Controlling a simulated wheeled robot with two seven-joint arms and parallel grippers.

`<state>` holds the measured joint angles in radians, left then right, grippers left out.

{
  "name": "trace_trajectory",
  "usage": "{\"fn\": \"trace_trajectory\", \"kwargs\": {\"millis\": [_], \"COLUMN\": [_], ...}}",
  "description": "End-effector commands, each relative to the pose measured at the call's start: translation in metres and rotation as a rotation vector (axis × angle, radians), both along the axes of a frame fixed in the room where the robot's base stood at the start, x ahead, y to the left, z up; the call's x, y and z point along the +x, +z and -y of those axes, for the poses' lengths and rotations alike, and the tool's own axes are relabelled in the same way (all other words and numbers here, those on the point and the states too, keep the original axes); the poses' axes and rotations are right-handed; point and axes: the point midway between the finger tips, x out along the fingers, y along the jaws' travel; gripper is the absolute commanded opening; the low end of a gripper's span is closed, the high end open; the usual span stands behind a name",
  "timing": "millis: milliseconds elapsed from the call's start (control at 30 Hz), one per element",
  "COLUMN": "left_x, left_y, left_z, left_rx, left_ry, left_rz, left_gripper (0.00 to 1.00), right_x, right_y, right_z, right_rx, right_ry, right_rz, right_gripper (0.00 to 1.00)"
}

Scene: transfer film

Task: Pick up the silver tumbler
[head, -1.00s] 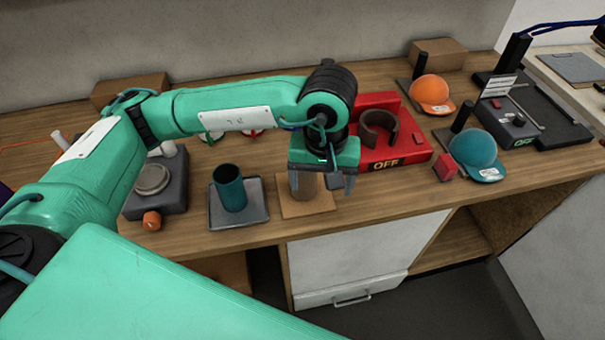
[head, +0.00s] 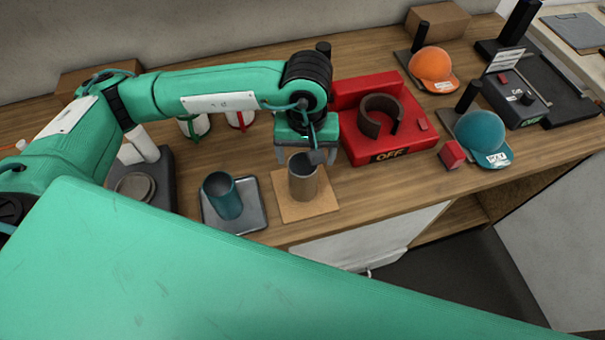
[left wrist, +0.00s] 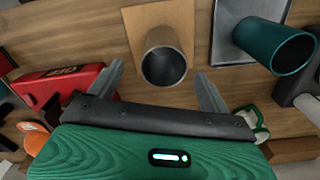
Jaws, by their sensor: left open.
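The silver tumbler (head: 303,184) stands upright on a tan square board (head: 322,205), right of a teal tumbler (head: 226,198) on a grey tray. My left gripper (head: 306,153) is open and empty, at the tumbler's far side in the head view, its fingers spread wider than the cup. In the left wrist view the silver tumbler (left wrist: 167,58) shows its dark mouth just ahead of the gap between my open fingers (left wrist: 162,84). I see no finger touching it. My right gripper is not in view.
A red heat press (head: 375,145) marked OFF stands close right of my gripper. Teal (head: 480,132) and orange (head: 431,65) caps stand farther right. White mugs (head: 240,118) stand behind on the left. Wooden tabletop is bare between the red press and the front edge.

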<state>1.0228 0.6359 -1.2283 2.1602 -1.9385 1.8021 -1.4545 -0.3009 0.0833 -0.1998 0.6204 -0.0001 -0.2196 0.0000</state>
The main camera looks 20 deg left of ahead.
Motion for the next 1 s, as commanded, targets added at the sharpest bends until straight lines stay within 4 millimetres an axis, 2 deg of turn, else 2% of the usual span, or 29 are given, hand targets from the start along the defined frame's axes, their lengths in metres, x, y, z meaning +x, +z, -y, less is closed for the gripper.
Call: {"fn": "trace_trajectory", "kwargs": {"millis": [167, 333, 467, 700, 833, 1000], "left_x": [0.000, 0.000, 0.000, 0.000, 0.001, 0.001], "left_y": [-0.026, -0.037, -0.046, -0.077, -0.087, -0.089], "left_z": [0.000, -0.001, -0.003, -0.005, -0.006, -0.006], "left_rx": [0.000, 0.001, 0.001, 0.000, 0.000, -0.001], "left_ry": [0.002, 0.002, 0.001, 0.002, 0.001, 0.000], "left_rz": [-0.002, 0.000, -0.002, -0.003, 0.001, 0.001], "left_gripper": [0.81, 0.81, 0.81, 0.81, 0.81, 0.81], "right_x": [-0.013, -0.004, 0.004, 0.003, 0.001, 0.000], "right_y": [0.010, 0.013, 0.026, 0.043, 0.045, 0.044], "right_z": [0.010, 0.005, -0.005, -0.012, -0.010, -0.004], "right_rx": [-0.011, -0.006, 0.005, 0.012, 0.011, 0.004], "right_ry": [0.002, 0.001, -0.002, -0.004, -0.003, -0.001], "right_rz": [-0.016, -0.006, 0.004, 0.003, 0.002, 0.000], "right_gripper": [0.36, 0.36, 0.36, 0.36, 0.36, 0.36]}}
